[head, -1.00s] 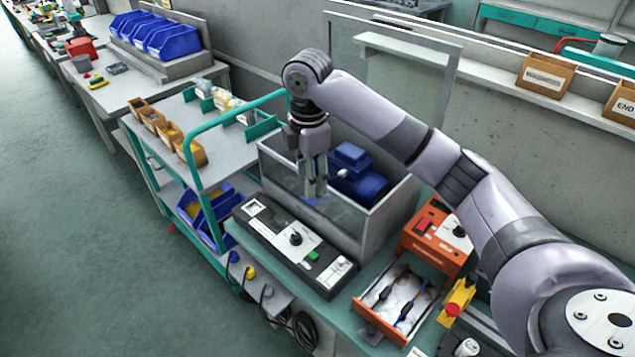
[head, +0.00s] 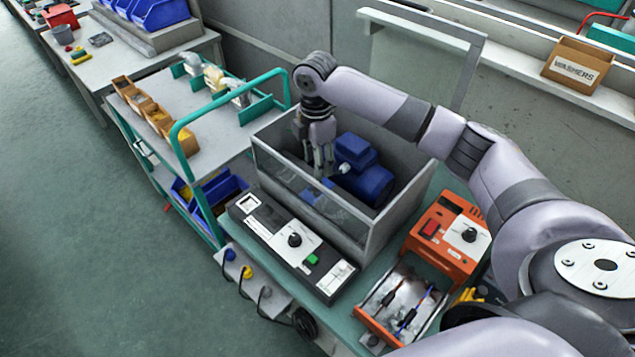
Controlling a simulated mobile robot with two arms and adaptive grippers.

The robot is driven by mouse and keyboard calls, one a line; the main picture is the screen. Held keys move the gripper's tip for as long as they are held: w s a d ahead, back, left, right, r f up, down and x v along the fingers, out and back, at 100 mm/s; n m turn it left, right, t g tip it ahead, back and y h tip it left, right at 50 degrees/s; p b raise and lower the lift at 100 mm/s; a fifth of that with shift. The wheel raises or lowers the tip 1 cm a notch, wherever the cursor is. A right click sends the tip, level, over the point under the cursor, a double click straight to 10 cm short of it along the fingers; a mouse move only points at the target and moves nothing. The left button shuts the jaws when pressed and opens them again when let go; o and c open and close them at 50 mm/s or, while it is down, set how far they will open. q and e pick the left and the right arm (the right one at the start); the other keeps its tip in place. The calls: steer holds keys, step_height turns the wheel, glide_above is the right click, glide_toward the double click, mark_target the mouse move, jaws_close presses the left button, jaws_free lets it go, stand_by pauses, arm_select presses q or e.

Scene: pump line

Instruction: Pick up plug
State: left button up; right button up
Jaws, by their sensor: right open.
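My right gripper (head: 322,170) points down with its fingers apart and empty, at the left side of the blue pump motor (head: 364,180). The motor sits in a grey box (head: 402,212) with a clear front panel. A small whitish part (head: 343,168) shows on the motor's near side, just right of the fingertips; I cannot tell whether it is the plug. Whether the fingers touch anything is unclear. Blue (head: 230,255), yellow (head: 247,272) and grey (head: 265,293) plug-like ends sit on a grey strip at the bench's front. My left gripper is not in view.
A black control panel (head: 295,240) lies before the box. An orange unit (head: 447,236) and an open tray (head: 362,322) with probes are at its right. A green-railed trolley (head: 212,110) stands left. A clear screen (head: 425,66) rises behind.

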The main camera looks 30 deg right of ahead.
steer(key=shift+s+f+p, duration=0.15)
steer(key=shift+f+p, duration=0.15)
steer(key=shift+f, duration=0.55)
step_height(320, 180, down, 4)
steer(key=shift+s+d+r+p, duration=0.1)
steer(key=shift+s+r+p, duration=0.05)
steer(key=shift+p, duration=0.65)
steer(key=shift+f, duration=0.5)
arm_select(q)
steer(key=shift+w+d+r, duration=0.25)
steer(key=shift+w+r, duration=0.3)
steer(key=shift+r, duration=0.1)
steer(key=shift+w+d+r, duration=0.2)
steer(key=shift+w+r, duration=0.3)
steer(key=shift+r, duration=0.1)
arm_select(e)
steer(key=shift+c, duration=0.6)
steer(key=c, duration=0.6)
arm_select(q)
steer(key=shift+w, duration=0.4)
arm_select(e)
jaws_close()
